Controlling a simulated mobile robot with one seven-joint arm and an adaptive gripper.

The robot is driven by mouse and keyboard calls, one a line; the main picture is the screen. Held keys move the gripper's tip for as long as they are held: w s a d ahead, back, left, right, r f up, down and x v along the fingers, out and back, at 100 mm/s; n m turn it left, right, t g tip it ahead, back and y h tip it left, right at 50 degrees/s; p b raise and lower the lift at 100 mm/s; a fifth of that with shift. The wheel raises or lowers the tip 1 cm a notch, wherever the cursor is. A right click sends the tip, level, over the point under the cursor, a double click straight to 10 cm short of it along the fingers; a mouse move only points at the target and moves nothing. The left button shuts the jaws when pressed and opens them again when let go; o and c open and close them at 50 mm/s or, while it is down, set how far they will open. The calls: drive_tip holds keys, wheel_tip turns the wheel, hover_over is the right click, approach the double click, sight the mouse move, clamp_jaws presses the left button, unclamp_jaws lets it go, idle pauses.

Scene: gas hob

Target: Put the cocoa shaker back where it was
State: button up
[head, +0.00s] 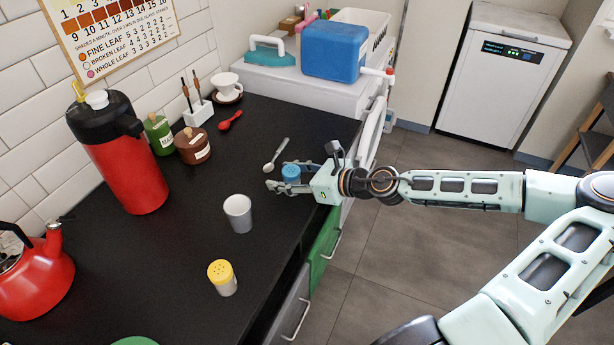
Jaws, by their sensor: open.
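A shaker with a blue lid (291,173) stands on the black counter near its right edge, between the fingers of my gripper (279,177). The gripper is open around it; I cannot tell whether either finger touches it. Its lower body is mostly hidden by a finger. A second shaker with a yellow dotted lid (222,277) and a pale body stands nearer on the counter. No label is readable on either shaker, so I cannot tell which holds cocoa.
A grey cup (238,213) stands between the shakers. A pale spoon (276,155) lies just behind my gripper. A red airpot (122,155), green tin (158,135), brown jar (192,146) and red kettle (35,272) line the wall side. The middle of the black counter (190,210) is clear.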

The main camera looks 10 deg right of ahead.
sight(299, 177)
drive_tip(key=p+v, duration=0.1)
drive_tip(key=v, duration=0.6)
drive_tip(key=shift+d+r, duration=0.15)
drive_tip(key=shift+d, duration=0.05)
drive_tip(key=shift+s+d+r, duration=0.2)
drive_tip(key=shift+s+d, duration=0.25)
drive_tip(key=shift+s, duration=0.05)
